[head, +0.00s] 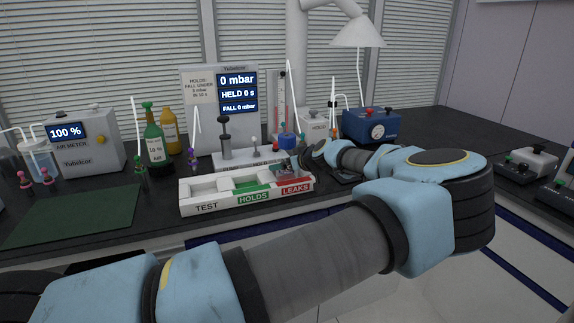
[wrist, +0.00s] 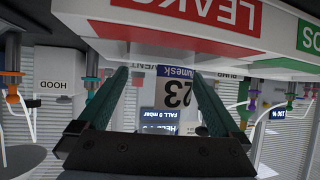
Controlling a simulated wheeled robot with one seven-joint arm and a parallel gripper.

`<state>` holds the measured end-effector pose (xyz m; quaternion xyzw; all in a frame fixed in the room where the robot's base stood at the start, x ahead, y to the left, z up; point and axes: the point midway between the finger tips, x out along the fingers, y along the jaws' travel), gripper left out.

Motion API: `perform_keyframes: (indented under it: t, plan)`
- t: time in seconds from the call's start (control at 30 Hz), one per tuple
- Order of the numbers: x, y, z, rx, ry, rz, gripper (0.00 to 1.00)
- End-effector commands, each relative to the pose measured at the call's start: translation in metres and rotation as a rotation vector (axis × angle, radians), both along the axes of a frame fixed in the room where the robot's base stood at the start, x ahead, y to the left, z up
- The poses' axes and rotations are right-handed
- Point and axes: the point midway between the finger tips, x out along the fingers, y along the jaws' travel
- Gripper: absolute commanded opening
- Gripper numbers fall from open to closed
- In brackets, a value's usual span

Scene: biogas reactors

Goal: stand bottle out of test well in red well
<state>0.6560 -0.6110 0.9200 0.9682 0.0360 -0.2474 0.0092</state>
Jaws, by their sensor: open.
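The white rack (head: 246,203) has a TEST well at the left, a green HOLDS well in the middle and a red LEAKS well at the right. A bottle with a blue cap (head: 287,141) is at the red LEAKS end, apparently upright; its lower part is hidden by the rack and my gripper. My gripper (head: 293,163) is beside it. In the upside-down wrist view, a label reading 23 (wrist: 175,92) shows between the spread fingers of my gripper (wrist: 163,75), with gaps on both sides. The TEST well (head: 207,193) looks empty.
The pressure station (head: 237,95) stands behind the rack, reading 0 mbar. A green bottle (head: 154,140) and small coloured clamps stand to the left. A blue gauge box (head: 371,126) stands behind at the right. The green mat (head: 75,215) is clear.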

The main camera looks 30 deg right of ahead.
Motion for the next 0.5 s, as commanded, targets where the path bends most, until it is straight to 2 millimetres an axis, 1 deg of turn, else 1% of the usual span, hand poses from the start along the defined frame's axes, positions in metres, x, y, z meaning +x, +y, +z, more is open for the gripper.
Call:
perform_keyframes:
  t: [0.17, 0.2, 0.27, 0.5]
  plan:
    - [0.000, 0.000, 0.005, 0.000, 0.000, 0.000, 1.00]
    - [-0.003, -0.001, 0.005, -0.001, 0.000, -0.002, 1.00]
    - [-0.011, -0.003, 0.007, -0.001, 0.000, -0.003, 1.00]
    - [-0.056, -0.005, 0.030, -0.002, 0.000, -0.004, 1.00]
